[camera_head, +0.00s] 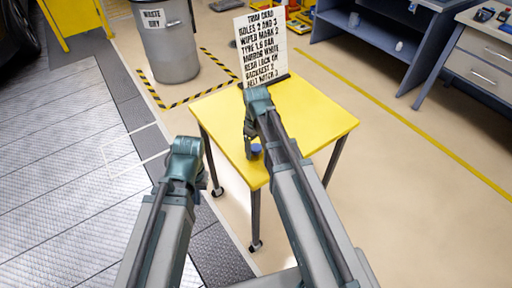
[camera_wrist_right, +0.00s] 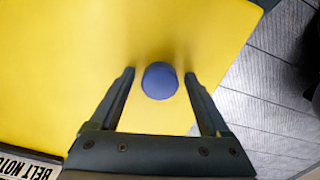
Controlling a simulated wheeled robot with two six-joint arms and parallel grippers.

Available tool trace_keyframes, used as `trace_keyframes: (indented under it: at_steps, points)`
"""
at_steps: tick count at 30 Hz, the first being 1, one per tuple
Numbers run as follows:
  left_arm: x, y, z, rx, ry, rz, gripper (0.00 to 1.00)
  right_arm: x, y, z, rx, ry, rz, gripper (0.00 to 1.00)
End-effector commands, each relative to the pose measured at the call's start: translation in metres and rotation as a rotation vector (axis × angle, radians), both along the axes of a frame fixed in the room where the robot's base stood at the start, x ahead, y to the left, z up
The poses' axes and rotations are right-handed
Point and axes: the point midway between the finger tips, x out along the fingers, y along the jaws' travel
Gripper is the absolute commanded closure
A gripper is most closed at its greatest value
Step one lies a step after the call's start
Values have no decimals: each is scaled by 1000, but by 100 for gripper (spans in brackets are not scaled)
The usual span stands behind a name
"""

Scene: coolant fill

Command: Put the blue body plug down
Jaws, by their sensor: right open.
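The blue body plug (camera_wrist_right: 160,80) is a round blue disc on the yellow table top in the right wrist view. In the head view the plug (camera_head: 256,149) shows as a small blue spot near the table's front edge. My right gripper (camera_wrist_right: 161,75) is open, with one finger on each side of the plug and a gap on both sides. In the head view my right gripper (camera_head: 250,148) reaches down over the table. My left gripper (camera_head: 187,146) is left of the table; its fingers cannot be made out.
The yellow table (camera_head: 325,117) stands on wheeled legs and carries an upright text card (camera_head: 262,48) at its back. A grey waste bin (camera_head: 166,45) stands behind left. Blue workbenches (camera_head: 365,45) are at the back right. The table's right side is clear.

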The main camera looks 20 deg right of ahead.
Motion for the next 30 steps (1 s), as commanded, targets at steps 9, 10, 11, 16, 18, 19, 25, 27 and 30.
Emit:
trace_keyframes:
  at_steps: [9,10,11,16,18,19,25,27,30]
  points:
    - [0,0,28,0,0,0,100,0,0,28,0,0,0,20]
    - [0,0,32,0,0,0,100,0,0,32,0,0,0,20]
    - [0,0,36,0,0,0,100,0,0,36,0,0,0,20]
    - [0,0,63,0,0,0,100,0,0,63,0,0,0,20]
    - [0,0,74,0,0,0,100,0,0,74,0,0,0,20]
    - [0,0,78,0,0,0,100,0,0,78,0,0,0,20]
    - [0,0,108,0,0,0,100,0,0,108,0,0,0,20]
    - [0,0,115,0,0,0,100,0,0,115,0,0,0,20]
    - [0,0,122,0,0,0,100,0,0,122,0,0,0,20]
